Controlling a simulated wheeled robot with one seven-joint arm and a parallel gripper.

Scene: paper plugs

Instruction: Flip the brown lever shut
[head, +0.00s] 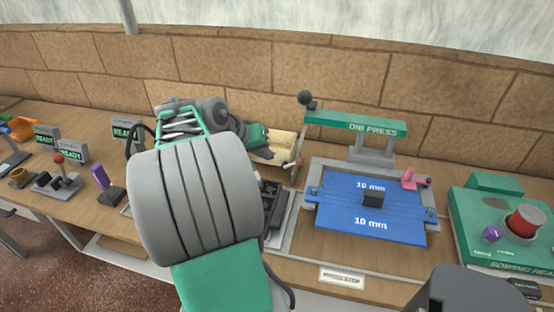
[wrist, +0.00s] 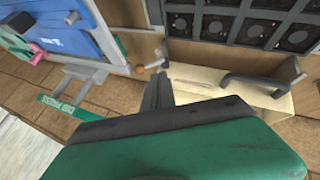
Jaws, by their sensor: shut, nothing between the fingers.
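My gripper (head: 262,138) is shut and empty, reaching toward the back of the bench beside a cream block. In the wrist view its dark fingers (wrist: 158,90) are together, close to the cream block's edge. A small brown lever with a rounded knob (wrist: 141,69) shows just past the fingertips, between the blue press and the black grid. The fingers look near it; I cannot tell whether they touch.
The green-topped press (head: 355,124) with its blue plate (head: 335,215) stands right of my gripper. The cream block (wrist: 225,105) carries a dark handle (wrist: 252,82). A black grid tray (wrist: 240,22) adjoins it. A green sowing head unit (head: 470,225) is at far right.

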